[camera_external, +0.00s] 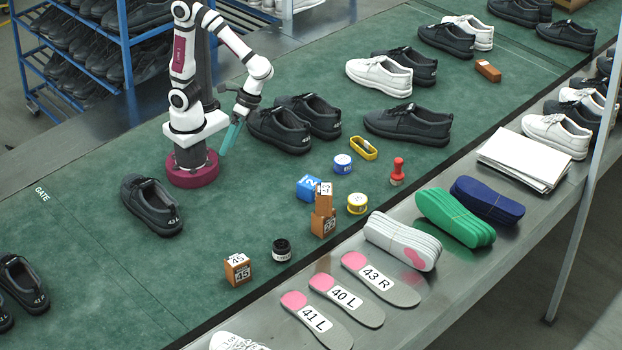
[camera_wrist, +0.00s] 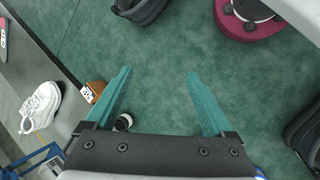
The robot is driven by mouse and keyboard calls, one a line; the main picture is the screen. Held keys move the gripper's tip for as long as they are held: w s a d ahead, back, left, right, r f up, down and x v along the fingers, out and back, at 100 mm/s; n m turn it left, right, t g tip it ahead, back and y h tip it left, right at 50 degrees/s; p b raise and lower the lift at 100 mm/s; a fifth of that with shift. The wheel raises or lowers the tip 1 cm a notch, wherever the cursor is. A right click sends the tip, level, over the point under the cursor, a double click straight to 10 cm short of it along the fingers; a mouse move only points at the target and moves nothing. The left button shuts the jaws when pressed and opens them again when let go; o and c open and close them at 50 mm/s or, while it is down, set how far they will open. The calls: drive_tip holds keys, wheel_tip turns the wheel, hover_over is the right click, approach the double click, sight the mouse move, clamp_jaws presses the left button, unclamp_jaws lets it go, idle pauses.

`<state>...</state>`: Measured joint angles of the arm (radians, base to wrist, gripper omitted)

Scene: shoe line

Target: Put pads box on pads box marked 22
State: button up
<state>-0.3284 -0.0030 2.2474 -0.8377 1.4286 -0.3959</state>
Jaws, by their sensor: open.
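A brown box marked 22 (camera_external: 321,228) stands on the green surface. A smaller brown box with a white label on top (camera_external: 324,204) appears stacked on it, and I cannot read its number surely. Another brown box marked 45 (camera_external: 237,270) stands apart at the lower left, near the belt edge. In the wrist view a brown box (camera_wrist: 97,87) shows at left, partly hidden by a finger. My gripper (camera_external: 226,150) is empty, off to the upper left of the boxes by the dark shoes; its teal fingers (camera_wrist: 158,73) stand apart.
A blue box (camera_external: 308,187) stands against the stack. Blue (camera_external: 343,163) and yellow (camera_external: 357,203) round tins, a red stamp (camera_external: 397,171), a yellow tray (camera_external: 363,148) and a black jar (camera_external: 281,250) are around. Dark shoes (camera_external: 278,130) lie near my gripper. Left belt is mostly clear.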

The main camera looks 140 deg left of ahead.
drive_tip(key=s+a+m+t+y, duration=0.1)
drive_tip(key=s+a+m+y, duration=0.4)
drive_tip(key=s+m, duration=0.5)
drive_tip(key=shift+r+m+y, duration=0.45)
drive_tip(key=shift+m+y, duration=0.35)
drive_tip(key=shift+y, duration=0.3)
